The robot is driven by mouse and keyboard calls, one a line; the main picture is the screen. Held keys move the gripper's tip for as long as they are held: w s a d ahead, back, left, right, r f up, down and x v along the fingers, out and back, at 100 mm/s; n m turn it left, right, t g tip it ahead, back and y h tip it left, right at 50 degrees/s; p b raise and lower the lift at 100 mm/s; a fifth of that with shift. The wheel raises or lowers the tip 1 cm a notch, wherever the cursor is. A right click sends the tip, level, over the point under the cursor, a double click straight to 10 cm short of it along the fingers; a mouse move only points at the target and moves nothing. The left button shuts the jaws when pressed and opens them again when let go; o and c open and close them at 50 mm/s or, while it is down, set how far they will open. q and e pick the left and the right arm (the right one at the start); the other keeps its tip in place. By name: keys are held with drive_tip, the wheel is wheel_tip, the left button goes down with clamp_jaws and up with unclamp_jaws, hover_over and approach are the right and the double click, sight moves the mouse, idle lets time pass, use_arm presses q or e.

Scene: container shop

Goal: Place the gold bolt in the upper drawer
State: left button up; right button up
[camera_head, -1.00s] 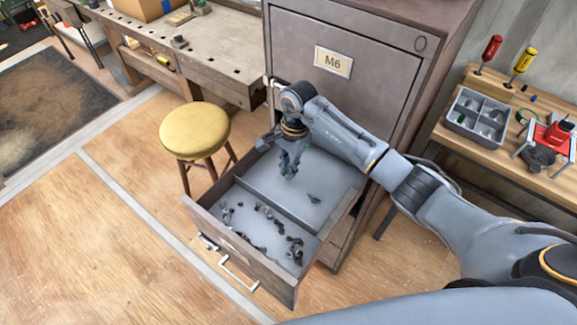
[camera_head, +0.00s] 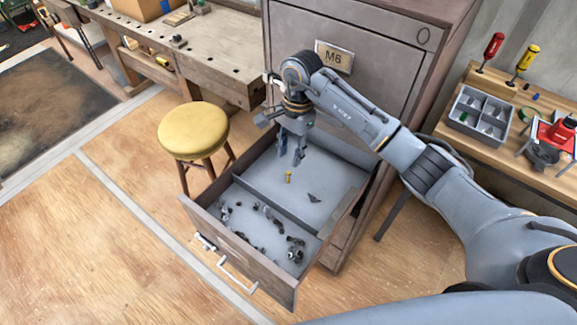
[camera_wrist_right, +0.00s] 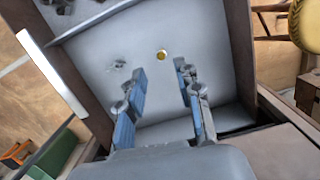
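The gold bolt (camera_head: 288,176) stands in the rear compartment of the open drawer (camera_head: 240,247), on the bare floor behind the divider. It also shows in the right wrist view (camera_wrist_right: 162,55) as a small gold disc, beyond and between the fingertips. My right gripper (camera_head: 290,158) is open above the bolt, with its fingers apart and nothing between them. In the right wrist view its two blue-padded fingers (camera_wrist_right: 160,82) are spread wide. My left gripper is not in view.
Several dark bolts (camera_head: 295,250) lie in the drawer's front compartment, and a small dark piece (camera_head: 314,197) lies in the rear one. A grey cabinet labelled M6 (camera_head: 334,57) rises behind. A yellow stool (camera_head: 193,130) stands left, and a wooden bench (camera_head: 545,150) stands right.

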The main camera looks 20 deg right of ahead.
wheel_tip(320, 180, up, 6)
drive_tip(key=b, duration=0.1)
drive_tip(key=shift+w+d+r+b, duration=0.15)
drive_tip(key=shift+w+d+b, duration=0.15)
drive_tip(key=shift+d, duration=0.1)
idle(1.0)
